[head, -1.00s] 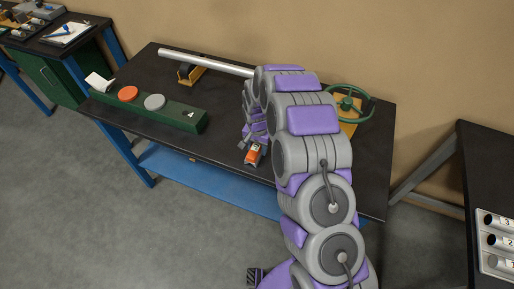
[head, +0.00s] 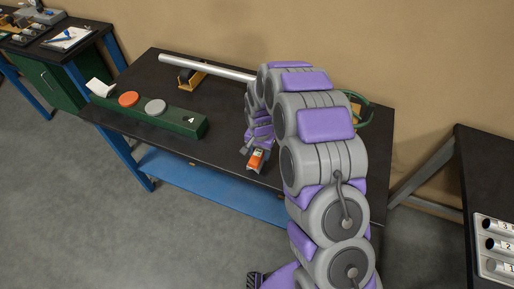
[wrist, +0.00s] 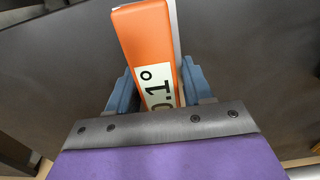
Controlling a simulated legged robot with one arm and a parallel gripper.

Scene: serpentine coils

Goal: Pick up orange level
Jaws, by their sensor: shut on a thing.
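The orange level (wrist: 146,35) is a narrow orange block with a pale label reading "0.1°" in the wrist view. It stands between the blue-grey fingers of my gripper (wrist: 152,90), which is shut on it. In the head view the level (head: 257,156) shows as a small orange piece near the front edge of the dark workbench (head: 215,150). My gripper (head: 254,151) is small there and partly covered by my arm. I cannot tell whether the level touches the bench top.
A green box (head: 150,116) with an orange disc and a grey disc on top lies at the bench's left. A metal tube (head: 205,67) rests on a stand at the back. A green handwheel (head: 362,108) is mostly hidden behind my arm. Another bench is at right.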

